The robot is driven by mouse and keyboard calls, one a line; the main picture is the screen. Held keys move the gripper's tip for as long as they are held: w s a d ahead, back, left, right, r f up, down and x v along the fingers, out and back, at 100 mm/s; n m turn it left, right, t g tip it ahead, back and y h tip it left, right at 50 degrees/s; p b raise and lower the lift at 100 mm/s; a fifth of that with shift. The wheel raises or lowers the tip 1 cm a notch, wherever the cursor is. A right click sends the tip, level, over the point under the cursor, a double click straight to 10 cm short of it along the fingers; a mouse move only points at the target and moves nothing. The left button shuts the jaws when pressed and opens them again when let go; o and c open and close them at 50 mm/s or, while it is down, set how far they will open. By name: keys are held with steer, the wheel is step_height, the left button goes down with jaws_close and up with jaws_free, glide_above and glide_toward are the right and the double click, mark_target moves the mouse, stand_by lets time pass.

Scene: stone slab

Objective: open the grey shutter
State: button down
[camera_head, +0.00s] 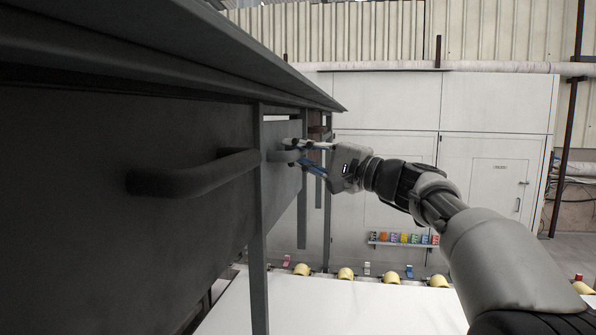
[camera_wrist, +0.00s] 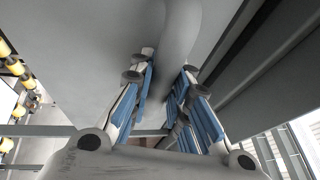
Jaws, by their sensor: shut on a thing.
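The grey shutter (camera_head: 284,132) is a flat panel set in the dark frame, beyond a nearer dark panel in the head view. Its curved grey handle (camera_head: 283,156) sticks out from it. My gripper (camera_head: 300,154) is at this handle, with its blue-padded fingers on either side of the bar. In the wrist view, the handle (camera_wrist: 181,30) runs down between the fingers (camera_wrist: 167,88), which are shut on it. The shutter's grey face (camera_wrist: 85,60) fills the left and middle of that view. The part of the bar deepest between the fingers is partly hidden.
A nearer dark panel (camera_head: 110,140) with its own dark handle (camera_head: 195,176) fills the left of the head view. A dark upright post (camera_head: 258,230) stands between the two panels. Yellow rounded items (camera_head: 346,273) line the edge of a white surface (camera_head: 350,305) below.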

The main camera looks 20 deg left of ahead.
mark_target(280, 131)
step_height(280, 131, up, 3)
steer(key=shift+f+p, duration=0.1)
steer(key=shift+p, duration=0.2)
steer(key=shift+s+r, duration=0.1)
steer(key=shift+r, duration=0.2)
steer(key=shift+r, duration=0.1)
steer(key=c, duration=1.8)
jaws_free()
steer(key=shift+d+f, duration=0.2)
steer(key=v, duration=1.1)
steer(key=shift+s+d, duration=0.1)
steer(key=shift+d, duration=0.2)
